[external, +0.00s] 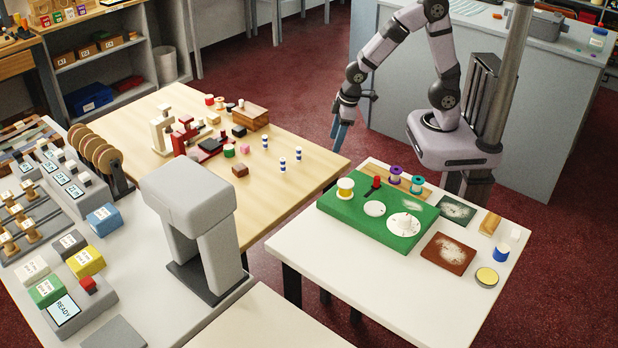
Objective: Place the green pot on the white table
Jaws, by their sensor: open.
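A small green round piece (229,150) on the wooden table (315,158) is the only pot-like green thing I can make out; it is too small to be sure that it is the green pot. It stands among small red, pink, black and brown pieces. The white table (300,262) stands at the lower right, with a green board on it. My gripper (339,134) hangs with blue fingertips pointing down, beyond the right edge of the wooden table. It is open and appears empty, well to the right of the green piece.
Dark and brown pads (448,253), a blue-and-white jar (501,252) and a yellow-topped tin (487,277) crowd the white table's right side. Its front left is clear. A grey arch-shaped stand (190,185) rises at the left.

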